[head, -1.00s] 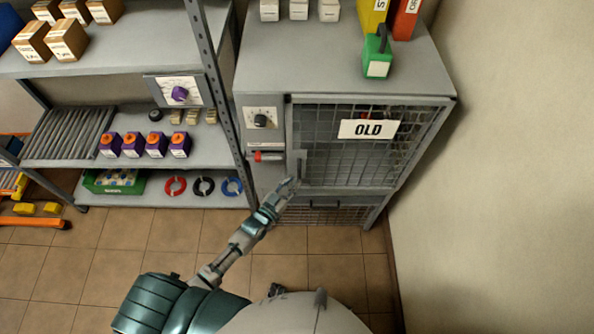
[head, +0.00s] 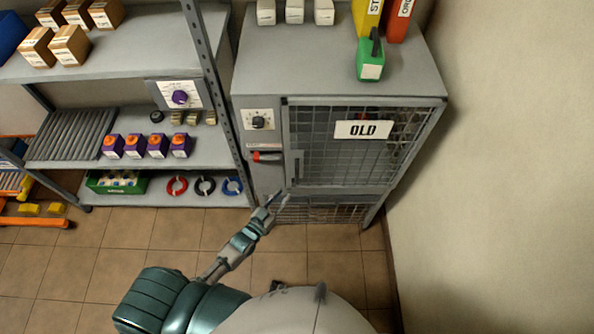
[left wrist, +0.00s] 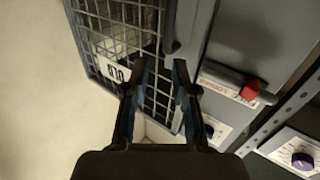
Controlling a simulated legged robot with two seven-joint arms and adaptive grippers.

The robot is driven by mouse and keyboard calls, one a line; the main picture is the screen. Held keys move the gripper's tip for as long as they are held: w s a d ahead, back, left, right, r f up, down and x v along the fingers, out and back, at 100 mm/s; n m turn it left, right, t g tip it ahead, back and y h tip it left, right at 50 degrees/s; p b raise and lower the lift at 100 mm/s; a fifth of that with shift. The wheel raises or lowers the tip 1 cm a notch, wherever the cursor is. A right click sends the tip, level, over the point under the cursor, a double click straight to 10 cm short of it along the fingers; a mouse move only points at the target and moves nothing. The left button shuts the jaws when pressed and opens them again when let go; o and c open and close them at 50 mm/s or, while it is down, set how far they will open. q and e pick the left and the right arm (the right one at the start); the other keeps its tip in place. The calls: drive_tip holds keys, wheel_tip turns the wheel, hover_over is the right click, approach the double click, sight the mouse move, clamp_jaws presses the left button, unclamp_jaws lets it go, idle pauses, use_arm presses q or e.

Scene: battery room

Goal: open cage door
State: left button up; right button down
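The cage door (head: 320,160) is a grey-framed wire mesh door with a white OLD sign (head: 363,130) on the front of a grey cabinet. It looks shut in the head view. Its upright handle (head: 297,165) is near the door's left edge. My left gripper (head: 281,200) is just below and left of the handle, apart from it. In the left wrist view, my left gripper (left wrist: 160,75) has its two fingers apart with nothing between them. The mesh door (left wrist: 125,40) and the sign (left wrist: 112,62) show beyond the fingers. My right gripper is out of view.
Left of the door is a panel with a black knob (head: 258,122) and a red-ended lever (head: 266,156). A green can (head: 371,58) stands on the cabinet top (head: 300,65). Shelves are at left, a bare wall (head: 500,170) at right. The floor in front is tiled.

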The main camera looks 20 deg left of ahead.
use_arm(q)
drive_tip(key=p+v, duration=0.2)
drive_tip(key=v, duration=0.6)
drive_tip(key=shift+s+a+p, duration=0.2)
drive_tip(key=shift+a+p, duration=0.1)
idle(0.3)
drive_tip(key=shift+d, duration=0.15)
drive_tip(key=v, duration=1.2)
